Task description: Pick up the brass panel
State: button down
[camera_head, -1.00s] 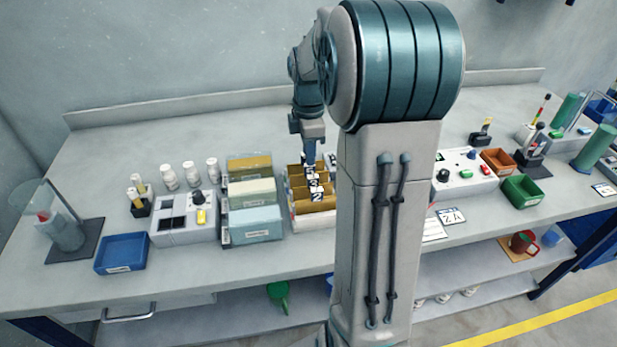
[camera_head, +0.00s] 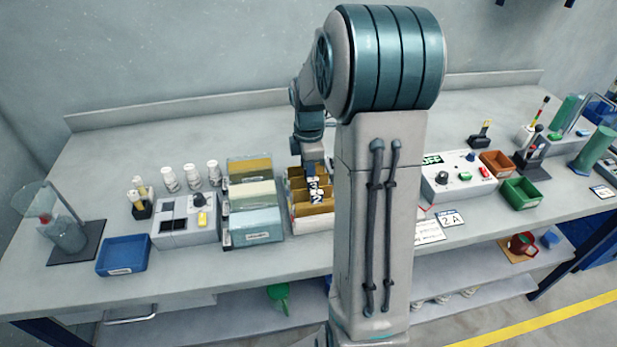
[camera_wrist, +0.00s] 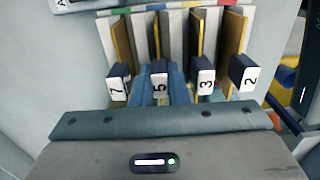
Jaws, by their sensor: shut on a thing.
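The rack (camera_head: 312,226) stands mid-table with several brass panels (camera_head: 318,206) in its slots, partly hidden by my arm. In the wrist view, brass panels with dark handles and white tags stand in a row: 7 (camera_wrist: 117,88), 5 (camera_wrist: 160,85), 3 (camera_wrist: 205,83) and 2 (camera_wrist: 249,78). My gripper (camera_wrist: 161,92) is at the handle tagged 5, blue fingers close on both sides, shut on that panel (camera_wrist: 157,38). The panel still stands in line with the others. In the head view, the fingertips are too small to make out.
Left of the rack stand boxes with brass, cream and pale-blue fronts (camera_head: 252,226), a grey device (camera_head: 186,222) and a blue bin (camera_head: 123,254). Right of my arm are a control box (camera_head: 458,178), an orange bin (camera_head: 497,163) and a green bin (camera_head: 521,192). The back strip of table is clear.

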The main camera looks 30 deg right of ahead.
jog(key=shift+r, duration=0.1)
notch_tip(320, 180, up, 10)
jog(key=shift+f+b, duration=0.1)
jog(key=shift+b, duration=0.2)
dwell(1.6)
